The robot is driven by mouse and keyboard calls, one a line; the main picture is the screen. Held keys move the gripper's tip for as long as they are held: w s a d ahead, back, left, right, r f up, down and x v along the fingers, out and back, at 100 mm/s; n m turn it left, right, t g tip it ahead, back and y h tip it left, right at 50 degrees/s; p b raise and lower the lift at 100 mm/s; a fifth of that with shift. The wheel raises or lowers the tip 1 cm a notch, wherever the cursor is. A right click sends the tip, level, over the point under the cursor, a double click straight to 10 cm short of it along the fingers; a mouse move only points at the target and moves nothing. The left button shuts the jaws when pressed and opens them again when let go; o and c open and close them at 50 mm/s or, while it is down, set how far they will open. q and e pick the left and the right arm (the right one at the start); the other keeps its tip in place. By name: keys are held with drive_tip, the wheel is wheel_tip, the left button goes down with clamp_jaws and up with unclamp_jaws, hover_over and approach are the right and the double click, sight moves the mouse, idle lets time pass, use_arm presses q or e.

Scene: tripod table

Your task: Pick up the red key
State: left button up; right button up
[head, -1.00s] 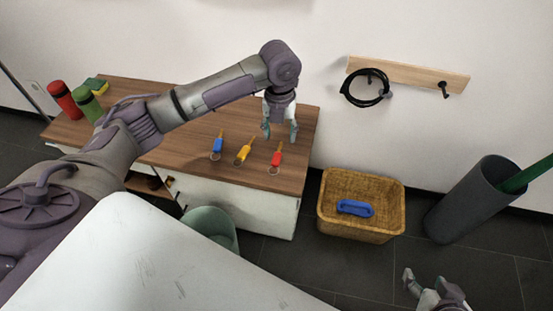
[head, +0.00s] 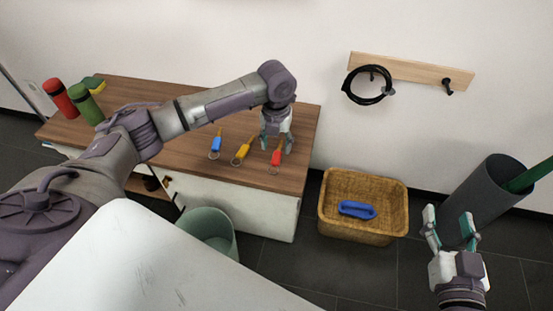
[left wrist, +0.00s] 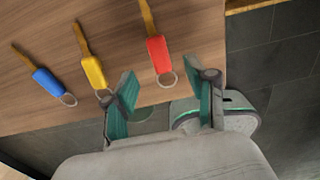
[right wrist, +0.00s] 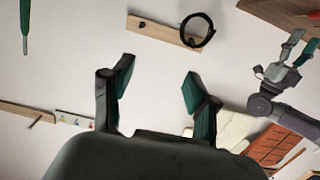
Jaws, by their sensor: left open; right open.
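The red key (head: 276,158) lies near the right end of the wooden tabletop (head: 240,180), with a ring at its near end. It also shows in the left wrist view (left wrist: 159,55), ahead of the fingers and roughly between their lines. My left gripper (head: 275,147) is open and low over the table at the red key, its fingers on either side of the key in the head view. No grip on the key shows. My right gripper (head: 450,228) is open and empty, raised in front of the grey bin at the right.
A yellow key (head: 242,151) and a blue key (head: 215,145) lie left of the red key. A wicker basket (head: 335,222) with a blue item (head: 357,210) stands on the floor. A grey bin (head: 490,190) is at the right. A green bottle (head: 86,104) and red bottle (head: 60,97) stand far left.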

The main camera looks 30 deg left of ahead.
sight(276, 158)
use_arm(q)
wheel_tip(276, 158, down, 5)
drive_tip(key=shift+s+r+b, duration=0.15)
drive_tip(key=shift+b, duration=1)
drive_tip(key=shift+f, duration=0.2)
use_arm(e)
wheel_tip(276, 158, up, 10)
drive_tip(key=s+a+t+y, duration=0.1)
drive_tip(key=t+y, duration=0.1)
drive_tip(key=t, duration=0.4)
drive_tip(key=shift+s+t, duration=0.15)
drive_tip(key=shift+t, duration=0.15)
drive_tip(key=shift+a+f, duration=0.1)
use_arm(q)
clamp_jaws()
drive_tip(key=shift+r, duration=0.1)
